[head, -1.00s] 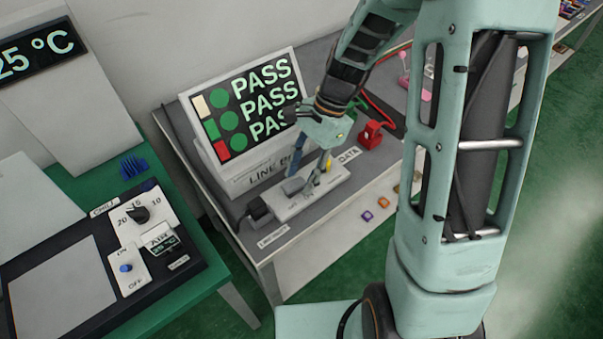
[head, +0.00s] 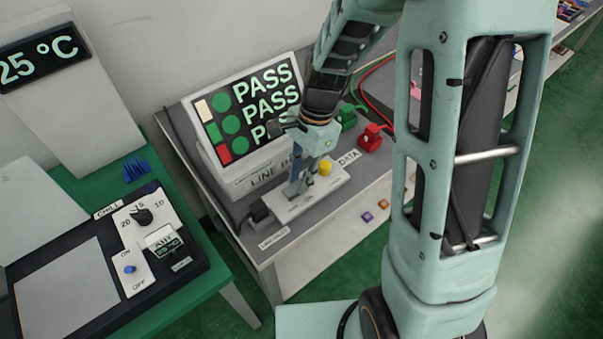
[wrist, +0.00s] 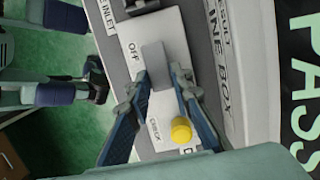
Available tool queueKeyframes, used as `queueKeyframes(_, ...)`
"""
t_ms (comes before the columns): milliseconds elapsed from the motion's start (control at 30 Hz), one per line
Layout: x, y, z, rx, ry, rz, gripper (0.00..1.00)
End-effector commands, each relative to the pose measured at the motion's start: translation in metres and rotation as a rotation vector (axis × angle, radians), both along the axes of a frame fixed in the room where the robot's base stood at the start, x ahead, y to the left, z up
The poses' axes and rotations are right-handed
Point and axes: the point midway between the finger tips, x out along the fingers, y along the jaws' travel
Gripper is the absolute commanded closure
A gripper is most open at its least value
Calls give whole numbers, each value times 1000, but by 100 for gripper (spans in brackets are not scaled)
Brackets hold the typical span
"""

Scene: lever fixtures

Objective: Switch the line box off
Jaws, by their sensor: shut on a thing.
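The line box (head: 245,165) is a pale box with a screen (head: 255,105) reading PASS on several lines. On the white switch panel (head: 322,191) in front of it stands a grey switch lever (wrist: 153,57), beside an OFF label in the wrist view. My gripper (head: 299,188) is down at the panel. In the wrist view its blue fingers (wrist: 160,76) are shut on the lever, one on each side. In the head view the fingers hide much of the lever. A yellow knob (head: 326,168) sits on the same panel, close to one finger.
A black plug (head: 260,213) is at the panel's left end. Red (head: 370,137) and green (head: 346,117) connectors with cables are to the right. A second bench at left holds a chill unit with a dial (head: 141,215) and a blue-knobbed ON/OFF switch (head: 129,269).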

Motion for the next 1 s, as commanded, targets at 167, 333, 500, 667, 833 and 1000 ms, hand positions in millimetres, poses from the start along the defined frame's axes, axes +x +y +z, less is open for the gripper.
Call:
queueKeyframes(167, -4, 3, 3, -80, -48, 7, 100)
queueKeyframes(333, -5, 5, 3, -143, -91, 7, 100)
queueKeyframes(500, -6, 6, 3, -190, -123, 4, 100)
queueKeyframes(667, -6, 6, 3, -208, -140, 2, 100)
queueKeyframes(833, -5, 6, 3, -211, -142, 0, 100)
queueKeyframes(1000, -5, 6, 3, -211, -142, 0, 79)
